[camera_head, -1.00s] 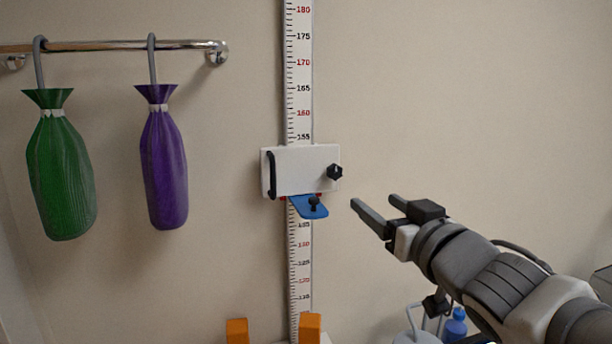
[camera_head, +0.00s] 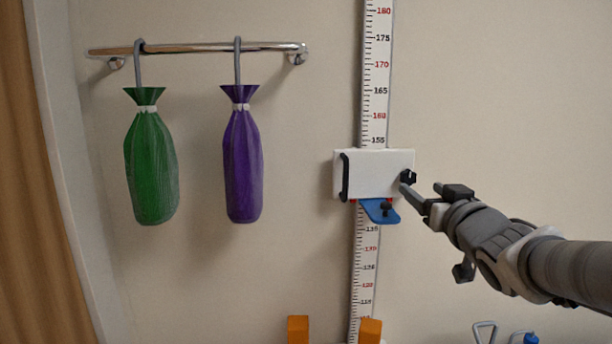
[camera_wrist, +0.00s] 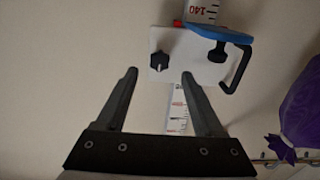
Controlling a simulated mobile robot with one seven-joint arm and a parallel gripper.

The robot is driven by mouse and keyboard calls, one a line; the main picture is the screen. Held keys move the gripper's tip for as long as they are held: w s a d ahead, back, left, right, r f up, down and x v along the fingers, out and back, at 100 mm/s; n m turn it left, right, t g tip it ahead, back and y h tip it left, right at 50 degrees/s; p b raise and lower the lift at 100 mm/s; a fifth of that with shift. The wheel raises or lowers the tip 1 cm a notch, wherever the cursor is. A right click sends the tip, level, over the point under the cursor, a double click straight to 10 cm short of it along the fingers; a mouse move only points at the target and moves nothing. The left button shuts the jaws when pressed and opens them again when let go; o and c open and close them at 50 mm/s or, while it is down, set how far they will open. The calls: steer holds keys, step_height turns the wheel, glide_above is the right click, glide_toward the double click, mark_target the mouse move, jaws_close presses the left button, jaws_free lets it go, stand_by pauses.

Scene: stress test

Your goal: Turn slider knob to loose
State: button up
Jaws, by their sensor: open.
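The slider (camera_head: 375,174) is a white block on the vertical measuring scale (camera_head: 376,85), with a black handle on its left side. Its black knob (camera_head: 409,177) is at the right edge of its face. In the wrist view the slider appears upside down, and the knob (camera_wrist: 158,62) shows in line with the gap between my fingertips. My gripper (camera_head: 420,188) is open and empty, its tips close to the knob. One finger partly overlaps the knob in the head view. I cannot tell whether they touch.
A blue plate (camera_head: 378,211) with a small black knob (camera_head: 386,209) sticks out below the slider. A green bag (camera_head: 151,165) and a purple bag (camera_head: 242,165) hang from a rail at left. Orange blocks (camera_head: 298,329) stand low near the scale.

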mark_target(410, 180)
steer(key=shift+w+p, duration=0.5)
steer(key=shift+w, duration=2.65)
jaws_close()
